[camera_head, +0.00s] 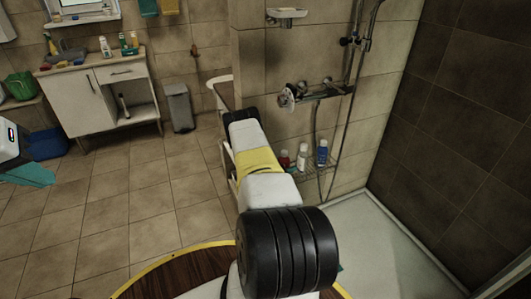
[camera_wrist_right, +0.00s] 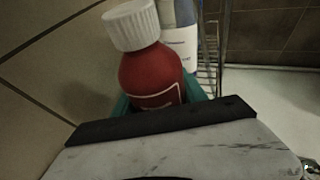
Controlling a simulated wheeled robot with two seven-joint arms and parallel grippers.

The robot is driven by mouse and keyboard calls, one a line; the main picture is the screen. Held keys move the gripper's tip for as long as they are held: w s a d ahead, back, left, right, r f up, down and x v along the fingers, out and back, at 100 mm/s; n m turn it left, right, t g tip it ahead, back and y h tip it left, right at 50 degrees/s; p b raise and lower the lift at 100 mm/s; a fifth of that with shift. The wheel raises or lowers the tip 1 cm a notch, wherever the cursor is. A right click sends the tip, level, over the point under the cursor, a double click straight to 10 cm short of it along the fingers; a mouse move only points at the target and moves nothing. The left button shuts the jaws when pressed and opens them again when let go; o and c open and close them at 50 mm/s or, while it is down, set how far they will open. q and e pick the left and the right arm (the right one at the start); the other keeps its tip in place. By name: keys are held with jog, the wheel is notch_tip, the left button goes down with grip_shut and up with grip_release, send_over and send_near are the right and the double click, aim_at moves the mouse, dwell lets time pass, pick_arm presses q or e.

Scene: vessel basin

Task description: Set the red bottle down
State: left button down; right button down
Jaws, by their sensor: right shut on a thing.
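The red bottle (camera_wrist_right: 150,72) with a white cap is in the right wrist view, between the teal fingers of my right gripper (camera_wrist_right: 158,98). The gripper is shut on it. Whether the bottle's base touches the rack is hidden. My left gripper (camera_head: 30,175) is at the left edge, away from the bottle; its jaw opening is unclear.
A white bottle (camera_head: 302,157) and a blue bottle (camera_head: 322,152) stand to the right of the red one. A shower hose and mixer (camera_head: 318,92) are above. A cabinet (camera_head: 95,95) and bin (camera_head: 179,108) stand back left.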

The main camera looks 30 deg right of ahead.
jog(key=shift+f, duration=0.1)
jog(key=c, duration=0.6)
grip_release()
jog(key=shift+f, duration=0.1)
jog(key=shift+c, duration=0.2)
